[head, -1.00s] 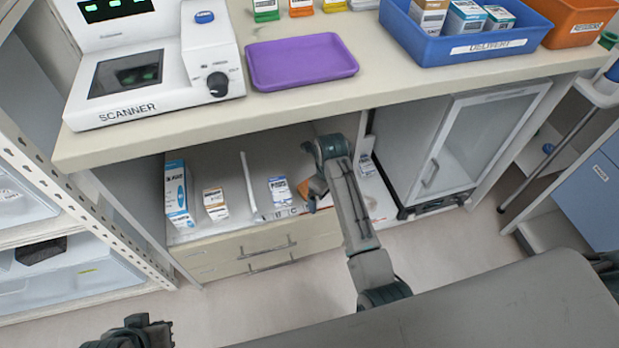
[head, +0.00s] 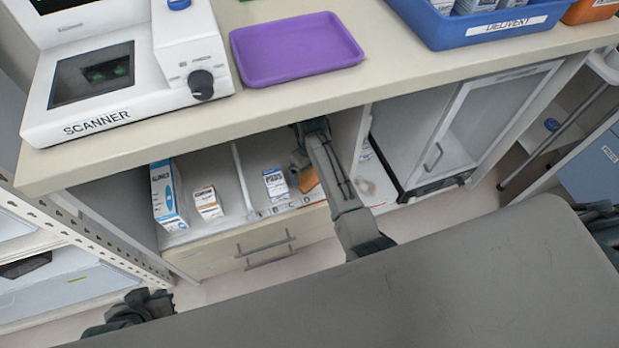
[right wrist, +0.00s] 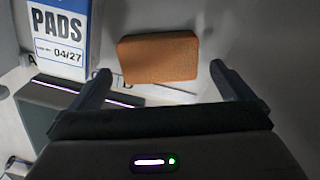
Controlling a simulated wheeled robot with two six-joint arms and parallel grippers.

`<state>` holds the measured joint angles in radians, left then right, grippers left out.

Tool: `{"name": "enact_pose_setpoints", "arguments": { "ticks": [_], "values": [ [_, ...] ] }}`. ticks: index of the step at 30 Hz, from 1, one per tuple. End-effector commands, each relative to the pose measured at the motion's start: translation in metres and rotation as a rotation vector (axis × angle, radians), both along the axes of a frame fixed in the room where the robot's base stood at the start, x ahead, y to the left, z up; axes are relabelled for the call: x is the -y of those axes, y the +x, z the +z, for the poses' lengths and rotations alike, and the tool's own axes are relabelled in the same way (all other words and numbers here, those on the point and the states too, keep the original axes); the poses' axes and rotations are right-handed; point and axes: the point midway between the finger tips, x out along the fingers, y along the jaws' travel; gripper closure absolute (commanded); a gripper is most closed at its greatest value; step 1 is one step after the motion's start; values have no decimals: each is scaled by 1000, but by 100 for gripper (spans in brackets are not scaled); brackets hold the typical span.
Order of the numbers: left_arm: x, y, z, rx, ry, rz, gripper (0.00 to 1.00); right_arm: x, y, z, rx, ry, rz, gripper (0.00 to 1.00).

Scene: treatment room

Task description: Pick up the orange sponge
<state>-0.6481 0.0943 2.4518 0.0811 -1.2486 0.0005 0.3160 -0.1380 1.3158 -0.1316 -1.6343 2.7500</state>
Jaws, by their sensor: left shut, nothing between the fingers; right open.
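The orange sponge (head: 309,181) lies on the open shelf below the counter, partly hidden by my right gripper (head: 300,168). In the right wrist view the orange sponge (right wrist: 158,57) sits just ahead of and between the two spread fingertips. A gap shows on each side of it, and the fingers do not appear to touch it. My right gripper (right wrist: 160,80) is open and empty. My left gripper (head: 135,308) is shut and empty at the lower left, well away from the shelf.
A PADS box (head: 276,184) stands left of the sponge, close to my right gripper. An orange-and-white box (head: 207,202) and a blue-and-white box (head: 166,196) stand further left. The counter (head: 300,97) overhangs the shelf. A purple tray (head: 296,50) lies on top.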

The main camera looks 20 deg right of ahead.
Motion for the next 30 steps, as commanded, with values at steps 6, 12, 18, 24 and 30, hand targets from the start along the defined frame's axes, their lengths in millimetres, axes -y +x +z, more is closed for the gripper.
{"name": "enact_pose_setpoints", "arguments": {
  "ticks": [6,12,18,24,30],
  "values": [
    [6,4,-9,63,-36,3,100,-2,0,-35,-2,-1,0,0],
    [8,7,-9,86,-46,4,100,-2,1,-43,0,0,0,0],
    [8,7,-8,85,-46,4,100,-2,1,-42,0,0,0,12],
    [8,7,-8,85,-46,4,100,-2,0,-42,0,0,0,36],
    [8,6,-8,85,-46,4,100,-2,0,-42,0,0,0,39]
  ]
}}
